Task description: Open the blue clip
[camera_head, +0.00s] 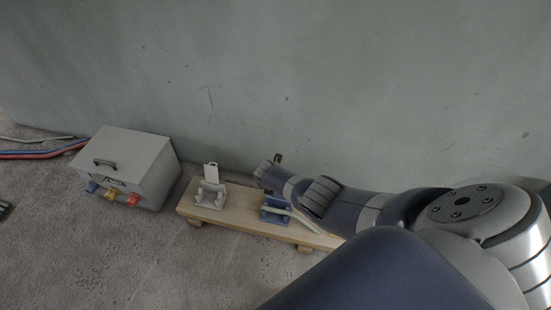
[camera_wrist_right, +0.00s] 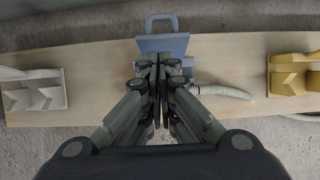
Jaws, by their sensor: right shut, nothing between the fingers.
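The blue clip (camera_head: 275,208) sits on a wooden board, partly below my right forearm in the head view. In the right wrist view, its flat blue plate (camera_wrist_right: 163,43) with a loop handle (camera_wrist_right: 161,20) lies just beyond my fingertips. I cannot tell whether its lid is shut or partly raised. A pale conduit (camera_wrist_right: 225,92) runs from the clip to the right. My right gripper (camera_wrist_right: 156,72) is shut and empty. Its fingers overlap the front of the clip in that view; contact is unclear, and they hide the clip's middle. My left gripper is not in view.
On the board (camera_head: 238,207), a white clip (camera_head: 210,192) stands left with its lid upright. A yellow clip (camera_wrist_right: 291,80) is to the right. A grey box (camera_head: 130,160) with coloured fittings stands farther left. A wall (camera_head: 300,80) rises behind; floor in front is clear.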

